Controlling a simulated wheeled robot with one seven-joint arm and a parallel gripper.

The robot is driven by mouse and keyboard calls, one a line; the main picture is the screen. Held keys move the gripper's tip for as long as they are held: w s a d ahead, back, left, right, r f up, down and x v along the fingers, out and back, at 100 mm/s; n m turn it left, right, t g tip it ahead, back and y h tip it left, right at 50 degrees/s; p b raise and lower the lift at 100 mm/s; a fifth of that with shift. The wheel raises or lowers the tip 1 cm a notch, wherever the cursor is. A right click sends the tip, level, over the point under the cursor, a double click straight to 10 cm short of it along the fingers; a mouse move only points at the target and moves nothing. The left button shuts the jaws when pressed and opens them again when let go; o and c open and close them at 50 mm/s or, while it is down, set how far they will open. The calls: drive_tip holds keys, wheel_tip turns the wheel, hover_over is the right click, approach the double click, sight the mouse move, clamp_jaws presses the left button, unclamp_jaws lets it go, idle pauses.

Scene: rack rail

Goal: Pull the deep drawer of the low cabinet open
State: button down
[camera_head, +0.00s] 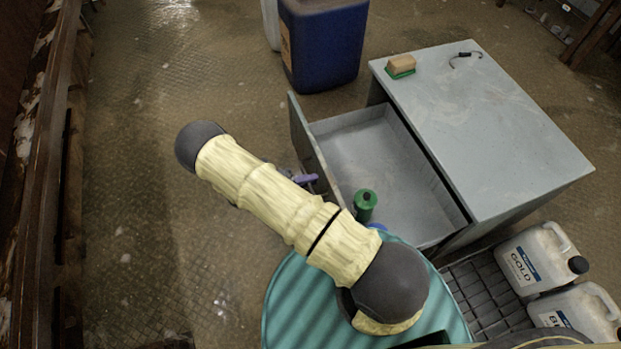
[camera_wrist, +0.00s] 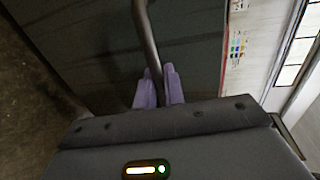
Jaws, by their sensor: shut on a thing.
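The low grey cabinet (camera_head: 480,120) stands at the right in the head view. Its deep drawer (camera_head: 385,165) is pulled well out toward the left, and the inside shows as an empty grey tray. The drawer front (camera_head: 315,155) faces left. My gripper (camera_wrist: 159,88) is shut on the drawer's bar handle (camera_wrist: 147,38), with a purple finger on each side of the bar in the wrist view. In the head view, part of the purple fingers (camera_head: 305,179) shows at the drawer front. My arm hides the handle there.
A sponge (camera_head: 401,64) and a small dark hook-shaped item (camera_head: 466,56) lie on the cabinet top. A green bottle (camera_head: 365,205) stands by a teal round top (camera_head: 285,300). A blue container (camera_head: 324,45) stands behind. White jugs (camera_head: 535,262) stand at lower right. Floor at left is clear.

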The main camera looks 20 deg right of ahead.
drive_tip(key=shift+f, duration=0.1)
drive_tip(key=c, duration=1.6)
unclamp_jaws()
drive_tip(key=shift+a, duration=0.1)
drive_tip(key=p+v, duration=0.2)
drive_tip(key=v, duration=1.5)
drive_tip(key=shift+w+p, duration=0.15)
drive_tip(key=shift+p, duration=0.15)
